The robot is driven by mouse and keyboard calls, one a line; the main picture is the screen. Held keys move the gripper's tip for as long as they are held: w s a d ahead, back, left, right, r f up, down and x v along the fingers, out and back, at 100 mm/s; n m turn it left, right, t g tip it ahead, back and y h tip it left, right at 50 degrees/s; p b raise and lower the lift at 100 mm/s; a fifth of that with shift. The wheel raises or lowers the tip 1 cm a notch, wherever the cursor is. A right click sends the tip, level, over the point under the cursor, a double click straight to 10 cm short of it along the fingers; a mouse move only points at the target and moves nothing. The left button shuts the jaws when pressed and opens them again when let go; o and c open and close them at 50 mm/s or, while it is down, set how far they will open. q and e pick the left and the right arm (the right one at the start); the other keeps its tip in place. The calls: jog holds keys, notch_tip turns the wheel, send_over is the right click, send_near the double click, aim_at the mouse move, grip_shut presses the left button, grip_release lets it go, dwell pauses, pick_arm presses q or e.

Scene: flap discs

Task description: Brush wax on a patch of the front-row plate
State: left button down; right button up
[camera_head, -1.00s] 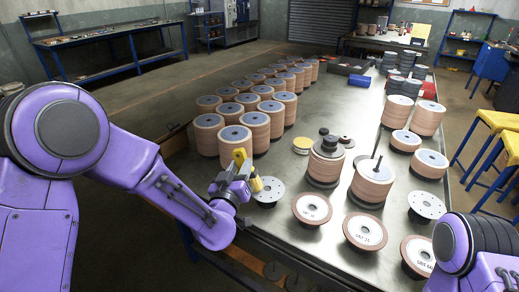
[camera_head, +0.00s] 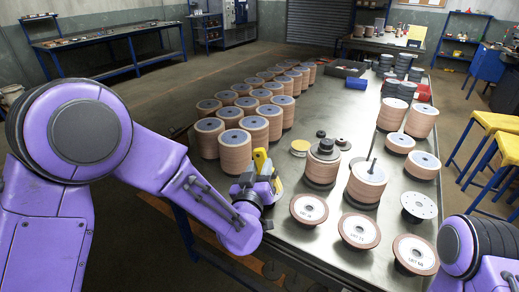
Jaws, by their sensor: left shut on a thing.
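The front row holds brown-rimmed discs with pale printed faces: a left one (camera_head: 309,208), a middle one (camera_head: 360,230) and a right one (camera_head: 415,253). A grey metal plate with small holes (camera_head: 419,205) lies behind the right one. My left gripper (camera_head: 268,184) is shut on a yellow-handled tool (camera_head: 260,158), which looks like the brush. The gripper is just left of the left disc, low over the table's near-left edge. The tool's lower end and any wax are hidden or too small to tell. My right arm enters at lower right; its gripper is out of view.
Disc stacks (camera_head: 235,152) stand in rows on the left of the table. A stack with a dark knob (camera_head: 323,165) and one with an upright rod (camera_head: 367,186) stand behind the front row. A yellow-sided roll (camera_head: 299,147) and more stacks (camera_head: 421,121) lie farther back.

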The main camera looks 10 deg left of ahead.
aim_at(262, 153)
pick_arm(q)
jog(key=shift+r+p, duration=1.6)
jog(key=shift+r, duration=0.7)
jog(key=shift+f+b, duration=0.35)
jog(key=shift+f, duration=0.1)
